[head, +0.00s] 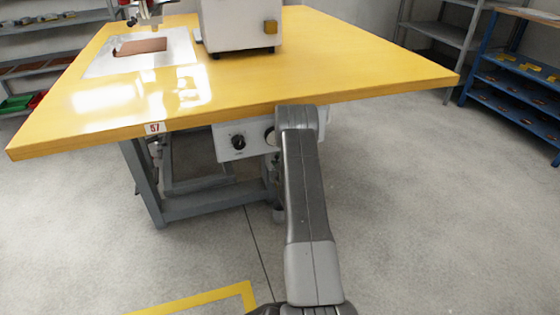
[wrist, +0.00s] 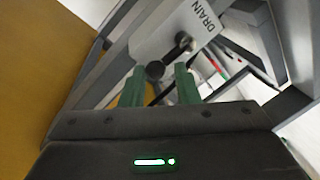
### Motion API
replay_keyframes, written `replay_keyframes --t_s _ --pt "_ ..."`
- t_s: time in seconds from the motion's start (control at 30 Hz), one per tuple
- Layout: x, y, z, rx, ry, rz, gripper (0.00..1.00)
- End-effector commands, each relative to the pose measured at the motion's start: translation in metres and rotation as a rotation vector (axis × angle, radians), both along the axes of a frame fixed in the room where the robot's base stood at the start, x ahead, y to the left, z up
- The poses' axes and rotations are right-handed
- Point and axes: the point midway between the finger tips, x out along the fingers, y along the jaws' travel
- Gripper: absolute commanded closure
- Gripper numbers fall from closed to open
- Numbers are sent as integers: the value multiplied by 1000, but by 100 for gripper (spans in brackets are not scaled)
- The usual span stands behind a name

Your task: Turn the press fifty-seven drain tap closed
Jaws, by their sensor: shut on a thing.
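The table marked 57 (head: 155,127) is press fifty-seven's bench. In the wrist view, a pale plate lettered DRAIN (wrist: 200,27) sits beyond my fingertips, tilted in the picture. A dark round part of the drain tap (wrist: 155,70) shows between the tips, and a second dark knob-like end (wrist: 183,42) lies up and right of it over the plate. My gripper (wrist: 158,82) has its two green fingers either side of the tap part, shut on it. Exactly where the fingers touch is hard to see. In the head view, my arm hides the gripper and tap.
The yellow tabletop (head: 330,75) overhangs my arm. A white panel with a black knob (head: 238,142) hangs under its front edge, left of my arm. Grey table legs (head: 142,180) stand below. A blue shelf (head: 515,75) stands at right. The floor at right is clear.

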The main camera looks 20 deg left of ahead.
Motion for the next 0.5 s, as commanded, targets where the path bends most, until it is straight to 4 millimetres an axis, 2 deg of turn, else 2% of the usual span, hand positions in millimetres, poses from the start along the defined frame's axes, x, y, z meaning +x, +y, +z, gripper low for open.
replay_keyframes --t_s 0.03,0.5 --pt "-2 -3 -8 -24 4 -7 94" --pt "-4 -3 -8 -87 -37 -10 94"
